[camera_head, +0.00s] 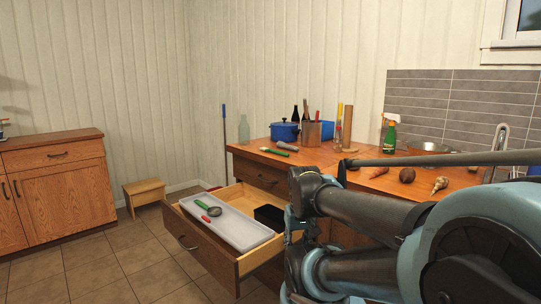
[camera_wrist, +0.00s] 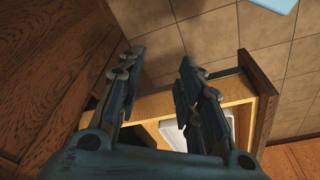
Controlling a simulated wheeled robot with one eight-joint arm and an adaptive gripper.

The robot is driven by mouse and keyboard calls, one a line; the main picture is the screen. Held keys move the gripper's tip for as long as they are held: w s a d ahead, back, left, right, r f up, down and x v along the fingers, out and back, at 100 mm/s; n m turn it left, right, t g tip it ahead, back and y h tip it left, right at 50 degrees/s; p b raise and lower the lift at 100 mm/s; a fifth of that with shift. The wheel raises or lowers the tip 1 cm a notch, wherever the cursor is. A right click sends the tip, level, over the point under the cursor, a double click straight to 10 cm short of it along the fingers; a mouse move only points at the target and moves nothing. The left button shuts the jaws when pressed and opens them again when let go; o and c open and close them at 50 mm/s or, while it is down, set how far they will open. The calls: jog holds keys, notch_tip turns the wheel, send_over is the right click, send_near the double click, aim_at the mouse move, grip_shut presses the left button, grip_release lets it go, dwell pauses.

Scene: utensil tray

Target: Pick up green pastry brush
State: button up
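A green-handled utensil with a pale end, which looks like the green pastry brush (camera_head: 287,147), lies on the wooden counter (camera_head: 325,157) in the head view. My gripper (camera_head: 297,226) is beside the drawer's right side, lower than the counter and apart from the brush. In the wrist view my gripper (camera_wrist: 160,62) is open and empty, with part of the drawer and tray behind its fingers. The brush is not visible in the wrist view.
A blue pot (camera_head: 284,131), a utensil holder (camera_head: 311,133) and a green spray bottle (camera_head: 390,137) stand on the counter. A red item (camera_head: 205,218) lies in the tray, and a black box (camera_head: 269,216) sits in the drawer. Tiled floor (camera_head: 130,262) is clear at left.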

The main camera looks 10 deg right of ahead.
jog(key=o, duration=0.3)
jog(key=shift+s+r, duration=0.25)
notch_tip(320, 180, up, 34)
jog(key=n+g, duration=0.2)
jog(key=n, duration=0.5)
send_over(268, 149)
jog(key=f, duration=1.1)
jog(key=shift+s, duration=0.25)
jog(key=shift+w+d+f, duration=0.1)
jog(key=shift+f, duration=1.25)
jog(key=shift+d+f, duration=0.1)
jog(key=shift+f, duration=1.2)
jog(key=c, duration=1.1)
